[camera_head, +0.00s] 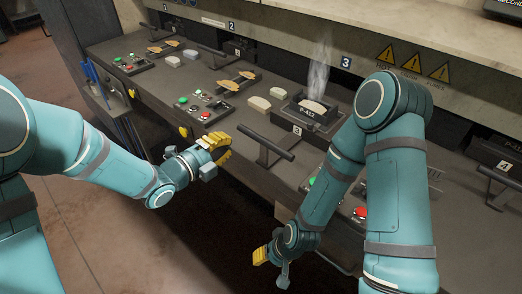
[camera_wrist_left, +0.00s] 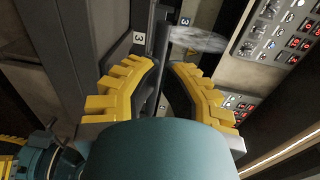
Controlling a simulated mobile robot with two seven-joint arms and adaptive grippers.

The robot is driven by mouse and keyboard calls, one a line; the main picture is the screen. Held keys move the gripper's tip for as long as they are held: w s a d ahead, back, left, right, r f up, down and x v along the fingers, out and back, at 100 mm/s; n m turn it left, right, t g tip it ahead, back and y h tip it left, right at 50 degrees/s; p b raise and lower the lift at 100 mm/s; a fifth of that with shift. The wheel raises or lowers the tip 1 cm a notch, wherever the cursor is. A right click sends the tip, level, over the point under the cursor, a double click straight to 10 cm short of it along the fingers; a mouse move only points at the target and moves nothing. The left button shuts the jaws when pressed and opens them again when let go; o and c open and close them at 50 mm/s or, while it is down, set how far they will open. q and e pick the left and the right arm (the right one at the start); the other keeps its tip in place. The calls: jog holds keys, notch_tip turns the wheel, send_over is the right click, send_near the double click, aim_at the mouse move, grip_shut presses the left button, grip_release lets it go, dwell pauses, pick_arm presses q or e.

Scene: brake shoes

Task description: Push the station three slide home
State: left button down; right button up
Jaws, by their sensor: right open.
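The station three slide (camera_head: 283,125) is pulled out on the bench under the label 3, with a dark bar handle (camera_head: 265,145) at its front. It carries a black fixture (camera_head: 306,116) holding a pale brake shoe, with steam rising from it. My left gripper (camera_head: 222,146) is just left of the handle. In the left wrist view its yellow fingers (camera_wrist_left: 165,68) are apart, and the handle bar (camera_wrist_left: 160,35) shows beyond and between them; contact cannot be told. My right gripper (camera_head: 268,258) is low in front of the bench, open and away from the slide.
Green and red buttons (camera_head: 360,212) sit on the bench right of the slide, partly behind my right arm. Another button panel (camera_head: 204,106) and loose pale shoes (camera_head: 259,103) lie to the left. Station four's handle (camera_head: 499,178) is at the right. The floor in front is clear.

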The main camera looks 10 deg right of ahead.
aim_at(246, 129)
dwell(0.3)
pick_arm(q)
jog(key=shift+b+x, duration=0.6)
jog(key=shift+x, duration=0.7)
jog(key=shift+r+x, duration=0.15)
jog(key=shift+x, duration=0.65)
jog(key=shift+r+x, duration=0.15)
jog(key=shift+x, duration=0.65)
jog(key=shift+w+d, duration=0.2)
jog(key=shift+d, duration=0.05)
jog(key=shift+d, duration=0.1)
jog(key=shift+w+d+r, duration=0.15)
jog(key=shift+w+d, duration=0.2)
jog(key=shift+d, duration=0.05)
jog(key=shift+x, duration=0.9)
jog(key=shift+r+x, duration=0.2)
jog(key=shift+x, duration=1.55)
jog(key=shift+r+x, duration=0.2)
jog(key=shift+x, duration=1.6)
jog(key=shift+w, duration=0.1)
